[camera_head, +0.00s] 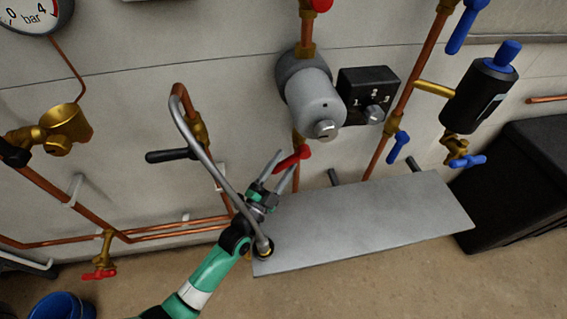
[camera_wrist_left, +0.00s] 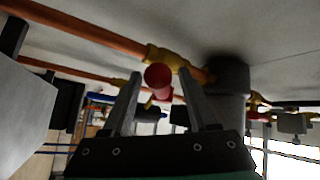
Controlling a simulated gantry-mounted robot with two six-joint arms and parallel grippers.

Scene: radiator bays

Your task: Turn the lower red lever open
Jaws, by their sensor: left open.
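The lower red lever (camera_head: 291,159) sits on the copper pipe just below the grey pump (camera_head: 316,101). In the head view it slants across the pipe, its lower left end at my left gripper's fingertips. My left gripper (camera_head: 283,163) is open, reaching up from below. In the left wrist view the red lever's rounded end (camera_wrist_left: 158,76) shows between the two spread fingers, near their tips. I cannot tell whether either finger touches it. Another red lever (camera_head: 322,4) is cut off at the top, above the pump. My right gripper is not in view.
A bent grey tube (camera_head: 203,152) and a black lever (camera_head: 168,155) are left of my gripper. A grey shelf (camera_head: 370,219) stands out below the pump. A black dial box (camera_head: 367,95) and blue levers (camera_head: 398,147) are on the right.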

